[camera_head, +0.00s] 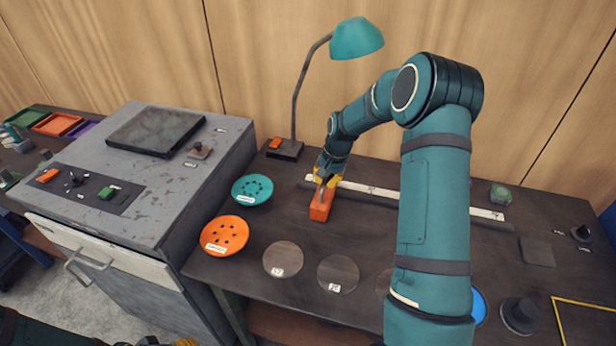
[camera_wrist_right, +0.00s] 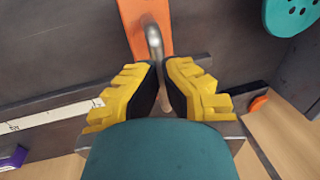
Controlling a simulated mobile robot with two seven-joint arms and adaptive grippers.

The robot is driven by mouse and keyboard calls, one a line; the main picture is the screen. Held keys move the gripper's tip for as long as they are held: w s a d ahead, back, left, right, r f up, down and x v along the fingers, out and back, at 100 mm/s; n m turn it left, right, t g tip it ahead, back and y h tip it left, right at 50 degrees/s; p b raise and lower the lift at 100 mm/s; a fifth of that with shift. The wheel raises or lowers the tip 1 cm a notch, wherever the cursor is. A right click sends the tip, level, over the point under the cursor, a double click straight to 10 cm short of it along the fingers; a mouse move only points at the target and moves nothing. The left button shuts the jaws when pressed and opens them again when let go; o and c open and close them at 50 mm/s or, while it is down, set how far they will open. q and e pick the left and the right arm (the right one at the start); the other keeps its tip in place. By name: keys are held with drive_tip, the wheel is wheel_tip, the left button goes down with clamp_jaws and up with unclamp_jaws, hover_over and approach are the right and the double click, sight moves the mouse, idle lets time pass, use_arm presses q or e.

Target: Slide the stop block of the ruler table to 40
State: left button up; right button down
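The stop block (camera_head: 320,206) is an orange block with a bent grey metal handle, at the left end of the ruler table's white scale (camera_head: 375,191). My right gripper (camera_head: 326,178) reaches down at the block. In the right wrist view, its yellow fingers (camera_wrist_right: 162,75) close around the handle (camera_wrist_right: 154,40), and the orange block (camera_wrist_right: 130,20) shows beyond them. The white scale (camera_wrist_right: 55,115) runs off to the left there; its numbers are too small to read. My right arm hides part of the scale in the head view. Only yellow bits of my left gripper (camera_head: 185,342) show at the bottom edge.
A teal dish (camera_head: 252,189) and an orange dish (camera_head: 224,235) lie left of the block. A teal lamp (camera_head: 356,38) stands behind it. Round discs (camera_head: 338,273) lie in front. A green-topped object (camera_head: 501,194) sits near the rail's right end. The grey machine (camera_head: 150,190) borders the table.

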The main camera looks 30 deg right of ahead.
drive_tip(key=s+d+b, duration=0.3)
drive_tip(key=s+d, duration=1.8)
drive_tip(key=s, duration=0.5)
drive_tip(key=shift+d+f+b, duration=0.2)
drive_tip(key=shift+f+b, duration=0.15)
drive_tip(key=c, duration=1)
unclamp_jaws()
drive_tip(key=shift+w, duration=0.1)
drive_tip(key=shift+d+r, duration=0.1)
drive_tip(key=shift+d, duration=0.05)
drive_tip(key=shift+r, duration=0.15)
wheel_tip(320, 180, up, 12)
drive_tip(key=s+d, duration=0.1)
drive_tip(key=shift+s+d+f, duration=0.2)
drive_tip(key=shift+s+d, duration=0.1)
drive_tip(key=shift+s, duration=0.05)
